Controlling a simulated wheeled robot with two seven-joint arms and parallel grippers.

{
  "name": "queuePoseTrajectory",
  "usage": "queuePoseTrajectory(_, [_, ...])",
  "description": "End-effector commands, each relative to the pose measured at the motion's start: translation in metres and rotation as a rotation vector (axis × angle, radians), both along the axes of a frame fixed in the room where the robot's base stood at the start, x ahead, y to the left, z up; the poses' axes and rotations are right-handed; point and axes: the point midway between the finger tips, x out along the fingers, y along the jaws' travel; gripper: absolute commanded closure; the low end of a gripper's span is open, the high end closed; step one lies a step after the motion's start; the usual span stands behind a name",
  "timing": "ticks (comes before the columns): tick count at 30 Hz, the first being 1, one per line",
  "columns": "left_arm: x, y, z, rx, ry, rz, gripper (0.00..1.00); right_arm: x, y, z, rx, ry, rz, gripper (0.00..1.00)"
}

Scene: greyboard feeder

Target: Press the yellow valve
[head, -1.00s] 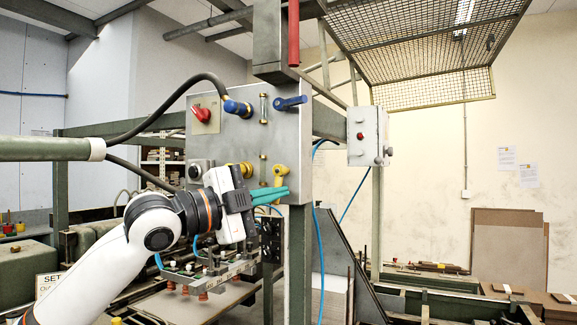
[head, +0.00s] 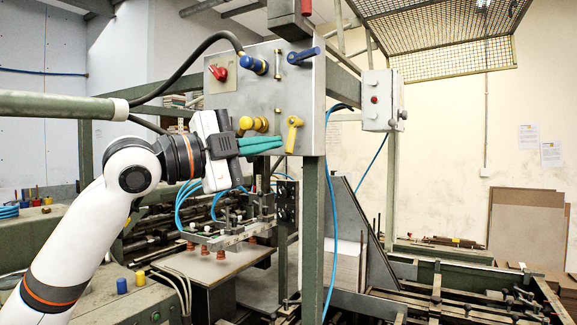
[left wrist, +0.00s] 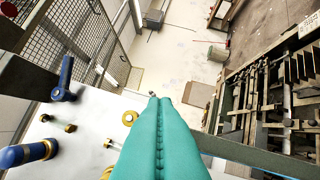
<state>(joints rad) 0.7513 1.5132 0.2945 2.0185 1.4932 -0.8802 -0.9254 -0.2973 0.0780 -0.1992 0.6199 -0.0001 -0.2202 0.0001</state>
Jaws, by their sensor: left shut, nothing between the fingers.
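The yellow lever valve (head: 294,133) is on the front of the grey control panel (head: 300,85), near its lower right corner. Left of it a yellow knob (head: 261,124) sticks out from the panel. My left gripper (head: 281,143) is shut and empty. Its green fingers point right, just below the yellow knob, with the tips close to the lever valve's left side; I cannot tell whether they touch. In the left wrist view the shut fingers (left wrist: 160,99) cover the centre, and a yellow round part (left wrist: 130,117) shows just left of their tips. My right gripper is not in view.
The panel also carries a red switch (head: 218,73), a blue connector (head: 254,65) with a black hose, and a blue lever (head: 303,56). A small grey switch box (head: 382,100) hangs to the right. Suction cups (head: 221,254) hang below my gripper.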

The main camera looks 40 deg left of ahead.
Motion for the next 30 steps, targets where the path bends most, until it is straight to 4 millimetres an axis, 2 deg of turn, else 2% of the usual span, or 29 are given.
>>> queuePoseTrajectory(1, [-0.009, 0.002, -0.005, 0.0, -0.005, -0.001, 1.0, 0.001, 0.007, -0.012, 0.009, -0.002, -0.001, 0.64])
queuePoseTrajectory(4, [-0.02, 0.005, -0.003, 0.0, -0.002, 0.0, 1.0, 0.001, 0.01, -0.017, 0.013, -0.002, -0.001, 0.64])
queuePoseTrajectory(9, [-0.028, 0.008, -0.001, 0.0, 0.001, -0.001, 1.0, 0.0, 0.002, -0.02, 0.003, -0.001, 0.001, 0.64])
queuePoseTrajectory(26, [-0.029, 0.008, -0.001, 0.0, 0.001, -0.001, 1.0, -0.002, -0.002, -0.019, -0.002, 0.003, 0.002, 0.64])
queuePoseTrajectory(30, [-0.018, 0.008, -0.013, -0.008, 0.027, 0.0, 1.0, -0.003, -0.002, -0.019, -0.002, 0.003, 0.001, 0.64])
